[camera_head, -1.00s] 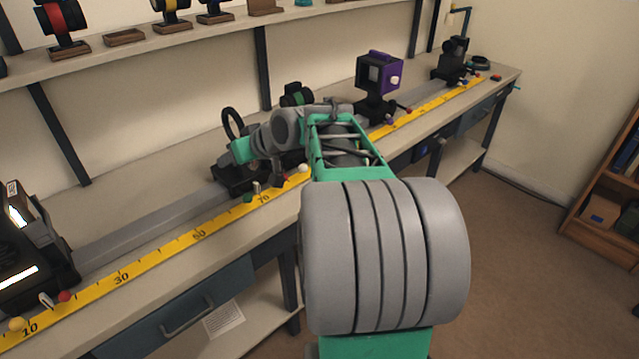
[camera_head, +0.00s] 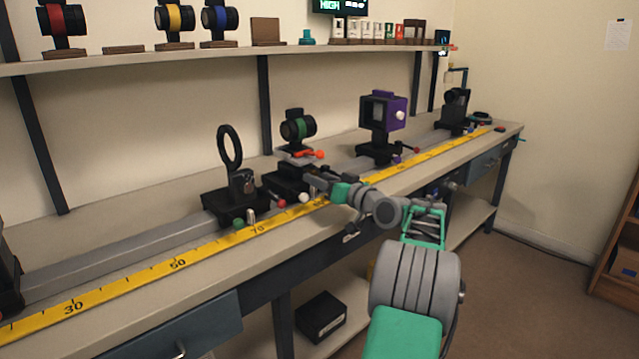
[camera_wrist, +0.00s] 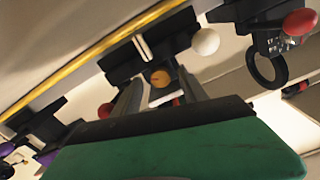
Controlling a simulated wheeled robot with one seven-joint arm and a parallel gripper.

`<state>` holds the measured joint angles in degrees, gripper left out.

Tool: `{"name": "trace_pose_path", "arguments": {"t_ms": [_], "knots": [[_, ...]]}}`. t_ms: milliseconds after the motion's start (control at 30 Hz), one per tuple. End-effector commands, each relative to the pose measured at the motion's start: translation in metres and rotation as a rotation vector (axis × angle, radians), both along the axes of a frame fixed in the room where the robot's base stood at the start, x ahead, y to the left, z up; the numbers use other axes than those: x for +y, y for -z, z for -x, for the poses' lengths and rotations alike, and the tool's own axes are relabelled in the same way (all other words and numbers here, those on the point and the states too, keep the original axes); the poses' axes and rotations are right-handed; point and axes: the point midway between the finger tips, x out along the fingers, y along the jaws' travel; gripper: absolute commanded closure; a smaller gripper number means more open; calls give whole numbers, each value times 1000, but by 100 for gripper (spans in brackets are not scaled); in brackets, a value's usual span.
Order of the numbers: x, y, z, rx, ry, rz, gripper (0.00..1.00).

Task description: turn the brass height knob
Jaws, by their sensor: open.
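The brass height knob (camera_wrist: 160,78) shows in the wrist view as a small round gold disc on the front of a black carriage. My gripper (camera_head: 318,178) is open, with one finger to each side of the knob in the wrist view. I cannot tell whether either finger touches it. In the head view my gripper is at the black carriage (camera_head: 287,180) below the green-banded lens (camera_head: 298,128). The knob is hidden there behind my gripper.
A white ball knob (camera_wrist: 205,41) and a red ball knob (camera_wrist: 105,110) flank the carriage in the wrist view. A black ring holder (camera_head: 229,148) stands to the left, a purple box-shaped unit (camera_head: 382,112) to the right. The yellow scale (camera_head: 178,263) runs along the bench front.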

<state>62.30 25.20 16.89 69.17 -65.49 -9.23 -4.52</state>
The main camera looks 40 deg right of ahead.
Motion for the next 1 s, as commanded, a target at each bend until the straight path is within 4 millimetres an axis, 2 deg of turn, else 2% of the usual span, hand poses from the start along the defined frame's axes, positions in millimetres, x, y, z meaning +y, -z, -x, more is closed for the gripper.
{"name": "trace_pose_path", "arguments": {"t_ms": [267, 867, 1000], "knots": [[0, 0, -4, 0, 0, 0, 50], [0, 0, -4, 1, 0, 0, 98], [0, 0, -4, 1, 0, 0, 100]]}}
